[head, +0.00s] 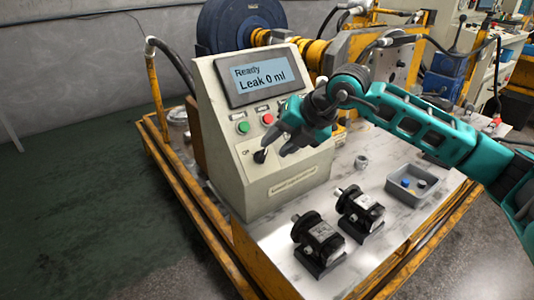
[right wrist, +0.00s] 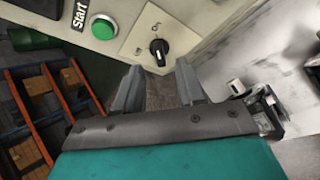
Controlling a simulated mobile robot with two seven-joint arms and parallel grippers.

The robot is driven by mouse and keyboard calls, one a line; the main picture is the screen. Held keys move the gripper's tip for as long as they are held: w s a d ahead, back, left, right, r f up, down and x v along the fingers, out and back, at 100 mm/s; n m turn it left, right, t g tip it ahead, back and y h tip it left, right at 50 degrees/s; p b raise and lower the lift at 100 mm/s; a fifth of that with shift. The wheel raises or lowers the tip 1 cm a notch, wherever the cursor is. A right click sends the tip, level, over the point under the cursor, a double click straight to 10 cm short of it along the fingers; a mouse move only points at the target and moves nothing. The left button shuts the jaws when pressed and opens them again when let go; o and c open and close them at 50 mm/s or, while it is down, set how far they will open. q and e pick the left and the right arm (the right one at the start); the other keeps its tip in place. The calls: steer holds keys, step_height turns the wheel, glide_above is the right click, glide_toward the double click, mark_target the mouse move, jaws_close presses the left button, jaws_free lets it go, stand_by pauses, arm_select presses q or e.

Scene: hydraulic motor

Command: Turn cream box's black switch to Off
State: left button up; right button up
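The cream box (head: 262,190) stands on the metal bench top, its screen reading "Ready, Leak 0 ml". Its black switch (head: 260,156) sits on a pale plate low on the sloped front, below the green and red buttons. In the right wrist view the switch (right wrist: 159,47) shows just beyond the fingertips; I cannot tell surely which position it is in. My right gripper (head: 281,143) is in front of the panel, right of the switch. In the right wrist view its two fingers (right wrist: 157,80) are apart with nothing between them, and do not touch the switch. My left gripper is not in view.
The green button (head: 243,127) and red button (head: 267,119) are close above the switch. Two black motors (head: 319,240) (head: 360,209) stand on the bench in front. A grey tray (head: 412,194) with small parts is at right. A blue drum (head: 235,22) stands behind.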

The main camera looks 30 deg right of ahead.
mark_target(265, 154)
steer(key=x, duration=0.5)
steer(key=shift+r, duration=0.1)
jaws_close()
